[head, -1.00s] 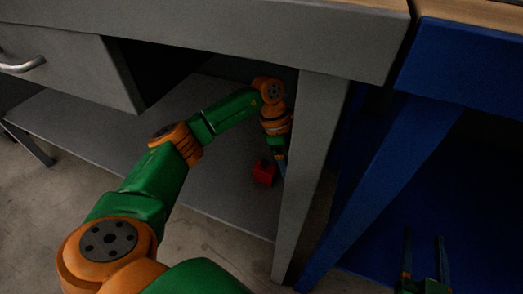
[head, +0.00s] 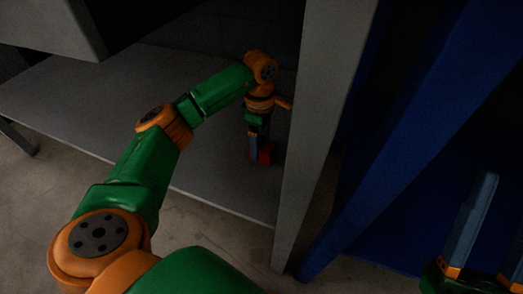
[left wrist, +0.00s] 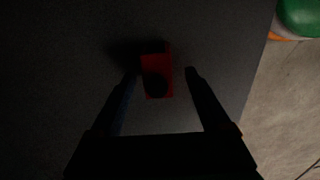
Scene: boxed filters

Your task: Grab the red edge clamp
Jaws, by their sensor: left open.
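The red edge clamp (head: 267,153) sits on the grey lower shelf (head: 95,100), beside the table leg. In the left wrist view, the clamp (left wrist: 157,72) is a small red block with a dark round patch on its near part. My left gripper (head: 258,158) points down at it and partly hides it in the head view. In the left wrist view, my left gripper (left wrist: 160,74) is open, with one finger on each side of the clamp and gaps between. My right gripper (head: 499,215) is at the lower right, fingers apart and empty, partly cut off by the picture edge.
A grey table leg (head: 325,120) stands close to the right of my left gripper. A blue table leg (head: 410,150) is further right. A grey drawer unit (head: 45,25) hangs above the shelf at upper left. The shelf left of the clamp is clear.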

